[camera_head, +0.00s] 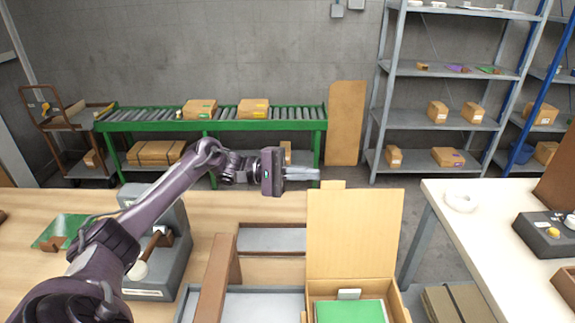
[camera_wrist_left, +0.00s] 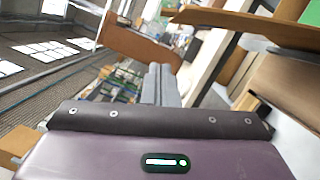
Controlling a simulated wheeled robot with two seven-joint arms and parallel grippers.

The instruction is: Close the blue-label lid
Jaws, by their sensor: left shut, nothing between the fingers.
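A cardboard box (camera_head: 398,300) stands open at the front edge of the head view. Its tan lid (camera_head: 352,232) stands upright at the back of the box. No blue label shows on the side of the lid that I see. A green item (camera_head: 350,312) and a small white piece lie in the box. My left gripper (camera_head: 302,173) is above and behind the lid's top edge, a little to its left, shut and empty, with its fingers pointing right. The fingers also show in the left wrist view (camera_wrist_left: 161,84). My right gripper is not in view.
Grey trays and a brown divider (camera_head: 216,280) sit left of the box on the wooden table. A grey stand with a mallet (camera_head: 155,243) is farther left. A white table (camera_head: 470,215) stands right, across a gap. A conveyor (camera_head: 225,125) and shelves are behind.

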